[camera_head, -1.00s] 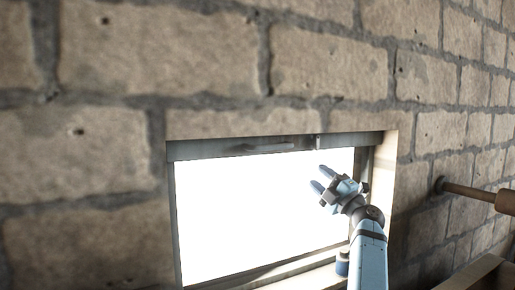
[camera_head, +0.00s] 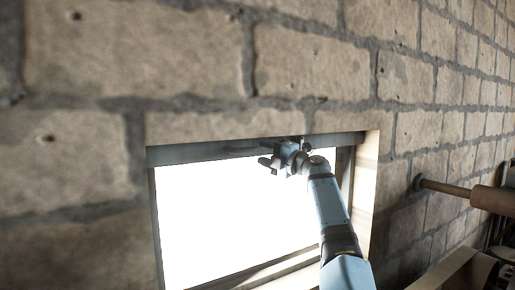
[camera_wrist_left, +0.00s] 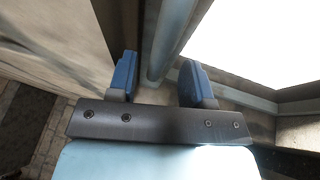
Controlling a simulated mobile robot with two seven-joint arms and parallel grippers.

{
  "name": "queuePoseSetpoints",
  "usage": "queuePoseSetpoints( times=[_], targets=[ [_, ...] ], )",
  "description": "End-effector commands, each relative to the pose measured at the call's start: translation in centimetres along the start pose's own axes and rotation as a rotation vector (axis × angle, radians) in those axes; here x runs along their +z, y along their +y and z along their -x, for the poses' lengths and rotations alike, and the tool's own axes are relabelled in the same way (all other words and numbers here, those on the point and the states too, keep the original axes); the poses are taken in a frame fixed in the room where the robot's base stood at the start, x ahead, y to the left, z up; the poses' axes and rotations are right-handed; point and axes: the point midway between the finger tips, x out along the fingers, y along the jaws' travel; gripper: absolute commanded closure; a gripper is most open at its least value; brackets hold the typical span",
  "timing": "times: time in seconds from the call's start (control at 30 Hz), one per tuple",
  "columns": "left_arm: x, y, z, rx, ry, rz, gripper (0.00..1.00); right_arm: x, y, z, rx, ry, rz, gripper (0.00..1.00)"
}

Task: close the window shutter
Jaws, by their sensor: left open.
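The window shutter (camera_head: 195,153) shows as a grey bar along the top of the bright window opening, with a slim handle on its face that is partly hidden by my gripper. My left gripper (camera_head: 266,156) is at this bar, near its handle, with its fingers pointing left. In the left wrist view my left gripper (camera_wrist_left: 159,62) is open, its two blue fingers well apart. A grey bar (camera_wrist_left: 166,40) runs in the gap beyond the fingers; I cannot tell whether it is shutter or frame, or whether they touch. My right gripper is not in view.
A stone block wall (camera_head: 310,62) surrounds the window. A pale reveal (camera_head: 366,180) forms the window's right side. A wooden rod-like thing (camera_head: 445,187) sticks out from the wall at right, above a wooden edge (camera_head: 445,270). The opening below my gripper is clear.

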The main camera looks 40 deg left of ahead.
Motion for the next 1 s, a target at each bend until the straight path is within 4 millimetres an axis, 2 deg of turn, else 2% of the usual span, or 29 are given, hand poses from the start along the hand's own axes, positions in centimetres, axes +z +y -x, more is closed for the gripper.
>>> queuePoseSetpoints(
  times=[0.03, 0.2, 0.57, 0.6, 0.77, 0.8, 1.0],
  targets=[
    [0.0, 0.1, -0.9, 0.000, 0.001, 0.000, 0.54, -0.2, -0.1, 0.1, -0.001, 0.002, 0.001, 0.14],
    [0.0, 0.1, -2.6, 0.000, 0.000, 0.001, 0.54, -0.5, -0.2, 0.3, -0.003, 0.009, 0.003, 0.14],
    [0.0, 0.0, -3.2, 0.001, -0.001, 0.000, 0.54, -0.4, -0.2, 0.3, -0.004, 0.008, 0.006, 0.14],
    [0.0, 0.0, -3.2, 0.001, -0.001, 0.000, 0.59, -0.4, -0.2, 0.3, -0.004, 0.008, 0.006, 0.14],
    [0.0, 0.0, -3.2, 0.001, -0.001, 0.000, 0.95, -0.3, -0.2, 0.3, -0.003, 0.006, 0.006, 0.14],
    [0.0, 0.0, -3.2, 0.001, -0.001, 0.000, 1.00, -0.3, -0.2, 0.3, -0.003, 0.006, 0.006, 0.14],
    [0.0, -0.1, -3.2, 0.001, -0.001, 0.000, 1.00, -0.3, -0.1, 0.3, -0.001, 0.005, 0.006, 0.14]
  ],
)
